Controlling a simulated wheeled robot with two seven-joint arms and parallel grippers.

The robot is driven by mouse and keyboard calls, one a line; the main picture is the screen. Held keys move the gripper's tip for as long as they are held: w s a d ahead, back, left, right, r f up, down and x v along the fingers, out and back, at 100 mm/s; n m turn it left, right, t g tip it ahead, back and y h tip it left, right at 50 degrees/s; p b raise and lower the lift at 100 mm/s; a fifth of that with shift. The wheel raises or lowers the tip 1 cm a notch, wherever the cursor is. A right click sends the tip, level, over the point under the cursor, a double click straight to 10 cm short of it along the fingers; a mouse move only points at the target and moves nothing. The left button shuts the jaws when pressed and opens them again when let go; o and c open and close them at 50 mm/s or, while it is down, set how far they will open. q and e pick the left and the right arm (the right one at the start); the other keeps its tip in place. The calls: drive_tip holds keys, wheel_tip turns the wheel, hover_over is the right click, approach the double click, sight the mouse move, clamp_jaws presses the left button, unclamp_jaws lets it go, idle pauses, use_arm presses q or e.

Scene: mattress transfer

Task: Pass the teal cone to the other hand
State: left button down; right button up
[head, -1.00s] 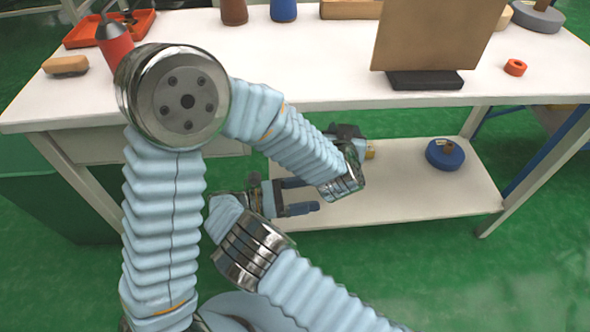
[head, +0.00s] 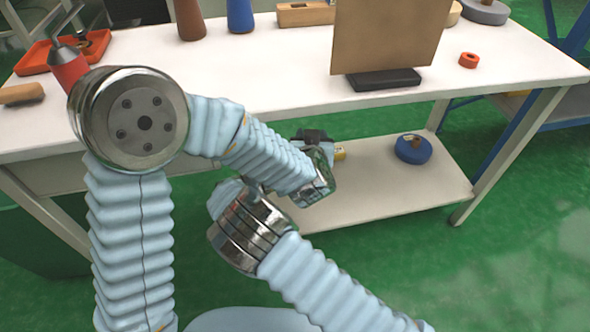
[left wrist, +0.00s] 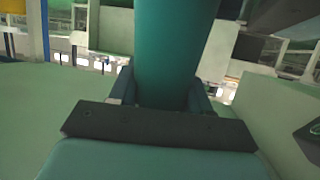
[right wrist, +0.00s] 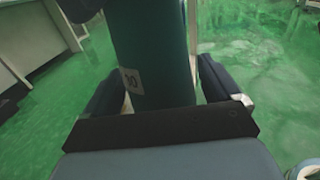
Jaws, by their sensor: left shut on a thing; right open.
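The teal cone (left wrist: 170,45) stands between the fingers of my left gripper (left wrist: 160,88) in the left wrist view, and that gripper is shut on it. In the right wrist view, the teal cone (right wrist: 150,45) with a small pale number label lies between the spread fingers of my right gripper (right wrist: 160,85). The right gripper is open around the cone, with a visible gap on its right side. In the head view the two wrists are close together in front of the lower shelf; my arms hide the cone and most of both grippers there.
Green floor (head: 500,275) is clear at the right.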

drive_tip(key=shift+w+d, duration=0.15)
drive_tip(key=shift+d, duration=0.1)
drive_tip(key=c, duration=1.2)
use_arm(q)
drive_tip(key=shift+c, duration=2.2)
unclamp_jaws()
use_arm(e)
drive_tip(key=shift+c, duration=0.2)
